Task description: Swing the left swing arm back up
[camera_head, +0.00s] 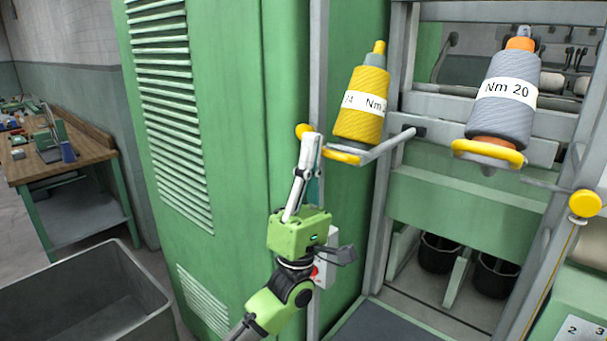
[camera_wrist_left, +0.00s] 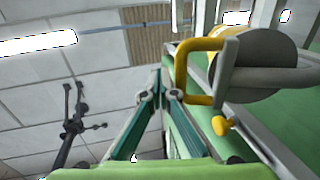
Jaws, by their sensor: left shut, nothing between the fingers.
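The left swing arm (camera_head: 385,150) is a grey bar with a yellow rim (camera_head: 342,155) at its end. It carries a yellow yarn cone (camera_head: 361,105) labelled Nm, standing slightly tilted. My left gripper (camera_head: 311,138) is shut and empty, pointing up just left of the yellow rim. Whether it touches the rim is unclear. A yellow knob (camera_head: 302,130) shows behind its tips. In the left wrist view, the shut fingers (camera_wrist_left: 161,82) point at the ceiling, left of a yellow bracket (camera_wrist_left: 182,80) and a grey bar (camera_wrist_left: 224,75). My right gripper is not in view.
A grey yarn cone (camera_head: 507,95) labelled Nm 20 sits on another yellow-rimmed holder (camera_head: 487,152) at right. A green cabinet (camera_head: 230,110) stands behind my left arm. A yellow knob (camera_head: 584,203) is on the right post. A grey bin (camera_head: 85,290) and a workbench (camera_head: 62,155) are at left.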

